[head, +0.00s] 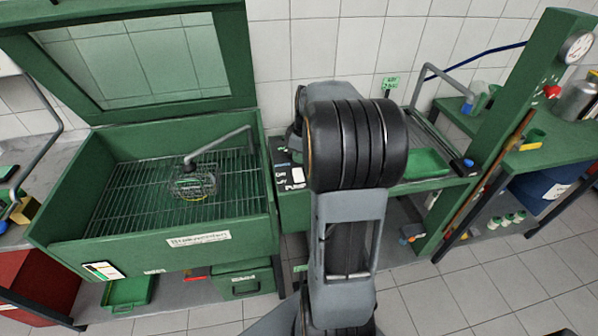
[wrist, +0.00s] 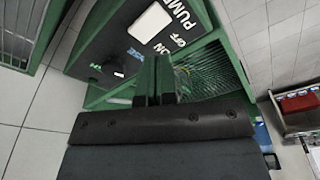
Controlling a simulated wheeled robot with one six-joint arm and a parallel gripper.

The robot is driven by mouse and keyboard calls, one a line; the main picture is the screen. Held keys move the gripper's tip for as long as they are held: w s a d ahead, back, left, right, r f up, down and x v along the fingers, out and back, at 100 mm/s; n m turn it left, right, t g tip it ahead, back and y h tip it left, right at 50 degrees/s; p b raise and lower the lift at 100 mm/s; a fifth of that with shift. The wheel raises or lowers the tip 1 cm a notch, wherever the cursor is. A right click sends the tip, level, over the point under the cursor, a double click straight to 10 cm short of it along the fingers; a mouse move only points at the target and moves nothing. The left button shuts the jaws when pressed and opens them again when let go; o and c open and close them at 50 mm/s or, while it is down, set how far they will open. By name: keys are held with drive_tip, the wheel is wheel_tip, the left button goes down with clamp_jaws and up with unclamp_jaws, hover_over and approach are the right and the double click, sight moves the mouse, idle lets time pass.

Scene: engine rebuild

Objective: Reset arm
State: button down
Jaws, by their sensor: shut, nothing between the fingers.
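My gripper (wrist: 155,78) shows in the wrist view with its two fingers together and nothing between them. It points towards a dark control panel (wrist: 125,38) with a white switch and the letters PUMP, ON and OFF. I cannot tell how far the fingertips are from the panel. In the head view my arm rises through the middle and its links hide the gripper. The same panel (head: 288,180) shows there just left of my arm, beside the green washer cabinet (head: 160,246).
The washer lid (head: 125,60) stands open. A wire basket (head: 193,184) sits on the washer grate (head: 125,190) near a bent spout. A green post with a gauge (head: 578,47) and a bench are on the right. Tiled floor (head: 430,300) is clear at the front right.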

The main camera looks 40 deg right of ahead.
drive_tip(key=shift+w, duration=0.1)
idle(0.3)
drive_tip(key=shift+m, duration=0.4)
drive_tip(key=shift+f+m, duration=0.25)
drive_tip(key=shift+m, duration=0.45)
drive_tip(key=s+a+m, duration=0.1)
drive_tip(key=m, duration=0.1)
drive_tip(key=s+a+f+m, duration=0.1)
drive_tip(key=s+m, duration=0.1)
drive_tip(key=shift+a, duration=0.15)
drive_tip(key=s+a+r+t, duration=0.1)
drive_tip(key=s+a, duration=0.3)
drive_tip(key=a, duration=0.5)
drive_tip(key=s+a+r+t+h, duration=0.1)
drive_tip(key=s+a+r, duration=0.3)
drive_tip(key=a, duration=0.4)
drive_tip(key=shift+s+a+m+t, duration=0.3)
drive_tip(key=shift+s+a, duration=0.05)
drive_tip(key=shift+s, duration=0.25)
